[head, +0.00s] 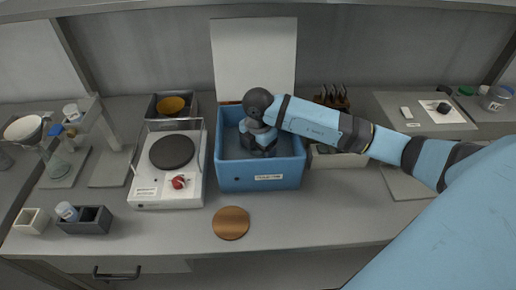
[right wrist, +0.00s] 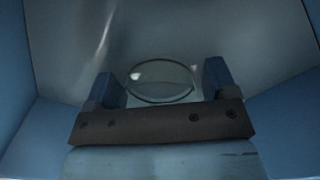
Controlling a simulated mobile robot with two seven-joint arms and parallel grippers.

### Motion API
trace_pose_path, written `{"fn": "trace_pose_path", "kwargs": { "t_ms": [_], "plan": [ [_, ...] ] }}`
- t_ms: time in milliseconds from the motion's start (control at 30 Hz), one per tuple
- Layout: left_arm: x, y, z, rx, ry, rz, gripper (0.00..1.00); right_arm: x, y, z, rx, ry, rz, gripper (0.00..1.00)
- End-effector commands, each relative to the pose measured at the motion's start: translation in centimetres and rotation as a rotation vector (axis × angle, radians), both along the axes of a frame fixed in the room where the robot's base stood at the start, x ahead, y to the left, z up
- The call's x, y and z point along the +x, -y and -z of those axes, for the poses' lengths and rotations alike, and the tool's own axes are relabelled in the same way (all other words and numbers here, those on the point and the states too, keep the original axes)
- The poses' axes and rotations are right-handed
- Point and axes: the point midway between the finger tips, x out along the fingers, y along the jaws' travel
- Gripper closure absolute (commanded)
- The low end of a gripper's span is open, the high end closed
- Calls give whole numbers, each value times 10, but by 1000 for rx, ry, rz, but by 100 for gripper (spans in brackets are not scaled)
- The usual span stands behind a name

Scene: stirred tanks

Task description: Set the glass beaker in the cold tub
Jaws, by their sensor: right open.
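The blue tub (head: 230,178) stands at the middle of the bench, with a small white label on its front wall. My right gripper (head: 260,148) reaches down into it, in the head view. In the right wrist view the round rim of the glass beaker (right wrist: 160,92) shows inside the tub, between the two blue fingers of my right gripper (right wrist: 163,80). The fingers are apart, one on each side of the rim. The beaker looks upright; its lower part is hard to make out. My arm hides it in the head view. My left gripper is not in view.
Left of the tub is a white hot plate (head: 145,190) with a clear shield and red knob. A round brown mat (head: 231,223) lies in front. A white panel (head: 254,50) stands behind. A glass vessel (head: 495,98) is at far right. The front bench strip is mostly clear.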

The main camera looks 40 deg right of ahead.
Motion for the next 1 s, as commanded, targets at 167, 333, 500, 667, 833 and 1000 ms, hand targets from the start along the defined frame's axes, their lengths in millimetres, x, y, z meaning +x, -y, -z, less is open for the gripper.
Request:
{"fn": "trace_pose_path", "kwargs": {
  "t_ms": [167,333,500,667,833,1000],
  "plan": [
    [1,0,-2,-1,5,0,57,0,0,-9,0,1,0,21],
    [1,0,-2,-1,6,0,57,1,0,-40,1,4,-2,21],
    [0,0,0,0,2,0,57,1,0,-79,0,5,-1,21],
    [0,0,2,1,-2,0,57,0,0,-106,1,3,0,21],
    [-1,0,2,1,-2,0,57,0,0,-121,0,0,0,21],
    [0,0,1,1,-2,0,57,0,0,-123,0,-1,0,21]
  ]
}}
